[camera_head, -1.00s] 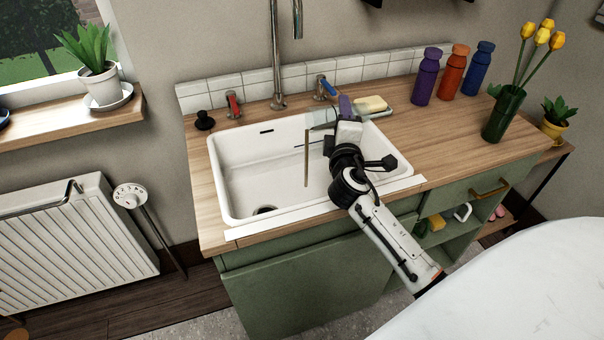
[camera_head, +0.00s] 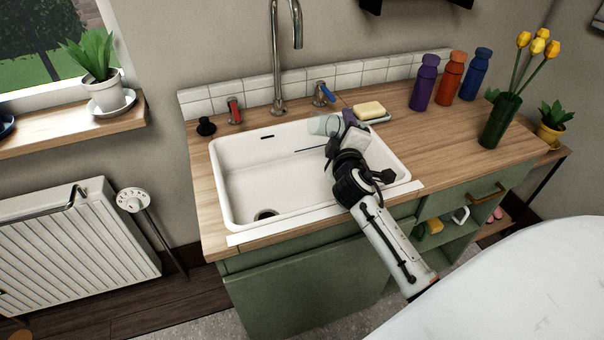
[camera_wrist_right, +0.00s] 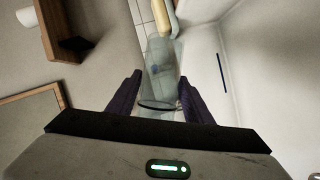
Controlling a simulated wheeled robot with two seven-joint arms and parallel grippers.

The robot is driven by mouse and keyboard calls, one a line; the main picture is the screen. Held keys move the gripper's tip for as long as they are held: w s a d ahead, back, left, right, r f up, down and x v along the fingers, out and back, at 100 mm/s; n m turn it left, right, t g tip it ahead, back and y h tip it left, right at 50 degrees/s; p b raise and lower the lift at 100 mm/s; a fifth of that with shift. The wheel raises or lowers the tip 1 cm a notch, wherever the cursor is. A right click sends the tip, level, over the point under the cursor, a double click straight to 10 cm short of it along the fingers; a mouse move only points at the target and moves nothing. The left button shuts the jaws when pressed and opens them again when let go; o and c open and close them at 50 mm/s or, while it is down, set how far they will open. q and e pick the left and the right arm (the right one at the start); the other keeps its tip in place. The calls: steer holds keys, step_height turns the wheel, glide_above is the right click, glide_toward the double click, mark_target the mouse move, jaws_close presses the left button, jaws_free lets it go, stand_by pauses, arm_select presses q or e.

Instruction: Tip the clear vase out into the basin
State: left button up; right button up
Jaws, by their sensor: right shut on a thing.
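The clear vase (camera_head: 324,124) is tilted well over above the back right of the white basin (camera_head: 250,170), pointing left in the head view. My right gripper (camera_head: 342,127) is shut on it. In the wrist view the vase (camera_wrist_right: 163,62) sits between the two dark fingers of my right gripper (camera_wrist_right: 160,98). I see no stream falling from it, and I cannot tell whether liquid is left inside. The basin's drain (camera_head: 265,214) is at its front left, and its floor looks bare. My left gripper is not in view.
A tall tap (camera_head: 277,60) stands behind the basin, with a red handle (camera_head: 234,110) and a blue handle (camera_head: 323,93). Yellow soap (camera_head: 369,110) lies right of the vase. Purple, orange and blue bottles and a green tulip vase (camera_head: 500,122) stand further right. The middle worktop is clear.

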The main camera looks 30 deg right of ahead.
steer(key=shift+f+m, duration=0.15)
steer(key=shift+m, duration=0.35)
steer(key=shift+w+a+f+m+y+p, duration=0.1)
steer(key=shift+a+f+m+y+p, duration=0.1)
steer(key=shift+f+m+y+p, duration=0.3)
steer(key=shift+a+f+m+y+p, duration=0.2)
steer(key=shift+f+m+y+p, duration=0.1)
steer(key=shift+f+m, duration=0.25)
steer(key=shift+w+a+f+m+g+y+p, duration=0.1)
steer(key=shift+a+f+m+g+y+p, duration=0.15)
steer(key=shift+m, duration=0.2)
steer(key=shift+a+f+m, duration=0.2)
steer(key=shift+m, duration=0.2)
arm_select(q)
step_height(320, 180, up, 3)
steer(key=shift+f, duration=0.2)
arm_select(e)
steer(key=a+m+y, duration=0.2)
steer(key=m, duration=0.1)
steer(key=w+a+m+y, duration=0.1)
steer(key=a, duration=0.1)
steer(key=shift+r+m+y, duration=0.3)
steer(key=shift+r+y, duration=0.05)
steer(key=shift+r, duration=0.05)
steer(key=shift+d+r, duration=0.1)
